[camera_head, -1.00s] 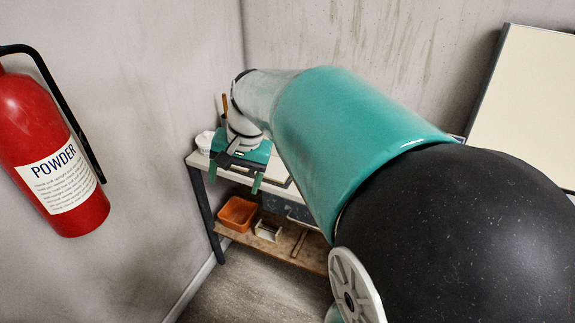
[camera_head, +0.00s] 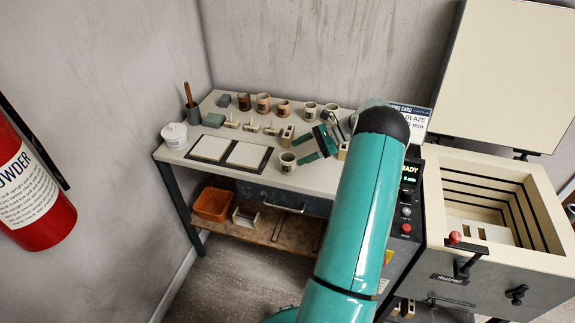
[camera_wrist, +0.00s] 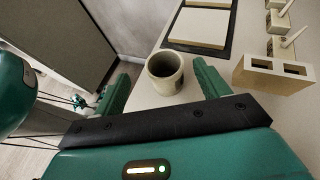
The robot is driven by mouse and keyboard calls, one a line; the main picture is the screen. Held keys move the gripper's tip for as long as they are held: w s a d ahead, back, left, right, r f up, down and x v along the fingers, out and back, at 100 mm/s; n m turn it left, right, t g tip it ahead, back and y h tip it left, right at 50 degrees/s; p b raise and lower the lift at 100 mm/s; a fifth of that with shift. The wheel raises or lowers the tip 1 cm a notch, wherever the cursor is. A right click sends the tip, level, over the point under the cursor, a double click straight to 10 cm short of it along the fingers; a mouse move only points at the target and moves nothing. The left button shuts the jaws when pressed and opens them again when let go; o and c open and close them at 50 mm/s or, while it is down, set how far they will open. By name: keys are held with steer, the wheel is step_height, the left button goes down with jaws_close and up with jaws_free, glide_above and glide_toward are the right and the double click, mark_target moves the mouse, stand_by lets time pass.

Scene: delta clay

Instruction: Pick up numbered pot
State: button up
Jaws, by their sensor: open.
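A cream pot (camera_head: 287,162) stands upright near the front edge of the worktable, with a dark mark on its side. It also shows in the wrist view (camera_wrist: 165,75), its open mouth facing up. My gripper (camera_head: 309,147) is above the table, just right of this pot, fingers pointing left. In the wrist view my gripper (camera_wrist: 161,80) is open and empty, with the pot between and slightly beyond the fingers, apparently untouched. Several more pots stand at the back, including a brown one (camera_head: 263,102) and a cream one (camera_head: 310,110). Their numbers are too small to read.
Two pale tiles on a dark board (camera_head: 230,152) lie left of the pot. A cream block with holes (camera_wrist: 272,74) stands to its right in the wrist view. A white tub (camera_head: 174,135) is at the table's left. An open kiln (camera_head: 490,200) stands right.

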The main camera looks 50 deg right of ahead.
mark_target(288, 160)
steer(key=shift+s+d+f+m+t, duration=0.3)
steer(key=shift+s+d+f, duration=0.15)
steer(key=shift+d, duration=0.2)
steer(key=shift+d+f, duration=0.15)
steer(key=shift+f, duration=0.15)
steer(key=shift+x, duration=3.65)
steer(key=c, duration=1.1)
steer(key=shift+r, duration=0.1)
